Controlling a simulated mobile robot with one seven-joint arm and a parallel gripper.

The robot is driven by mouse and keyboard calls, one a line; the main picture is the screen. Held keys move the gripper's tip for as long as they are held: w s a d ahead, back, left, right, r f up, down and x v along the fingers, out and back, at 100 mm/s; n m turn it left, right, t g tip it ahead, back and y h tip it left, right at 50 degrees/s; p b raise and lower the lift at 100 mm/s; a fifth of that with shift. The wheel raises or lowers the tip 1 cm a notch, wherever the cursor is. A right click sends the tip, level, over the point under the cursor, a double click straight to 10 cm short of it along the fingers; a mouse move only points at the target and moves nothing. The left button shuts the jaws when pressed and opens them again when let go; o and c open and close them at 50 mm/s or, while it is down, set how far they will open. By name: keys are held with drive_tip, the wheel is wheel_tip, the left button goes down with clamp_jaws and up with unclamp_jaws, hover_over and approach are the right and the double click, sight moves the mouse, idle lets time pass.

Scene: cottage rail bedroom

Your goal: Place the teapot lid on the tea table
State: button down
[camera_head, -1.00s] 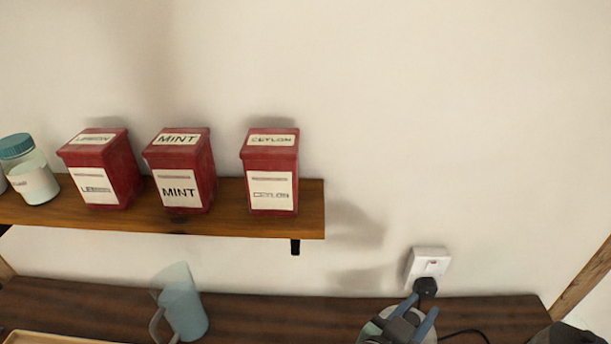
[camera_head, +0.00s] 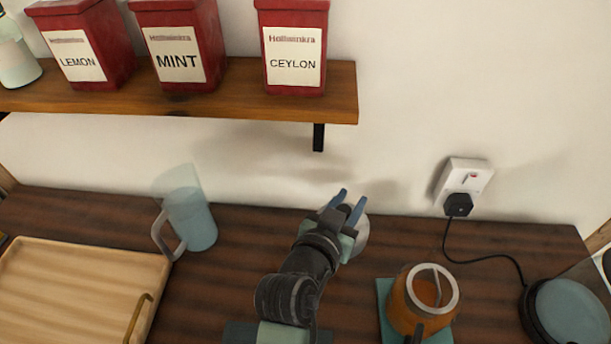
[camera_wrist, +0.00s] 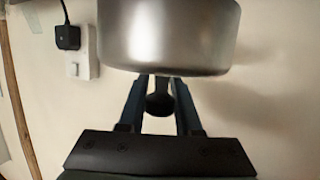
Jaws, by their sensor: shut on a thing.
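My gripper (camera_head: 350,197) is in the middle of the head view, above the dark wooden tabletop (camera_head: 250,235). Its blue fingers are shut on the dark knob of the teapot lid (camera_head: 360,236), which shows as a pale disc partly hidden behind the gripper. In the wrist view the silvery lid (camera_wrist: 168,38) fills the top, with its knob between the fingers. The lid appears held clear of the table, though its height is hard to judge. The orange-brown teapot (camera_head: 408,306) stands open-topped on a teal mat (camera_head: 384,295), right of my gripper.
A translucent blue jug (camera_head: 194,225) and a pale wooden tray (camera_head: 80,262) are on the left. A black round base (camera_head: 533,318) with a corded plug (camera_head: 458,205) is at right. A shelf (camera_head: 200,100) with red tins is above. Bare tabletop lies between jug and gripper.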

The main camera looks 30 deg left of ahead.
wheel_tip(320, 180, down, 10)
drive_tip(key=shift+r+b, duration=0.1)
drive_tip(key=shift+b, duration=0.5)
drive_tip(key=shift+f, duration=0.2)
drive_tip(key=c, duration=0.6)
unclamp_jaws()
drive_tip(key=shift+r, duration=0.1)
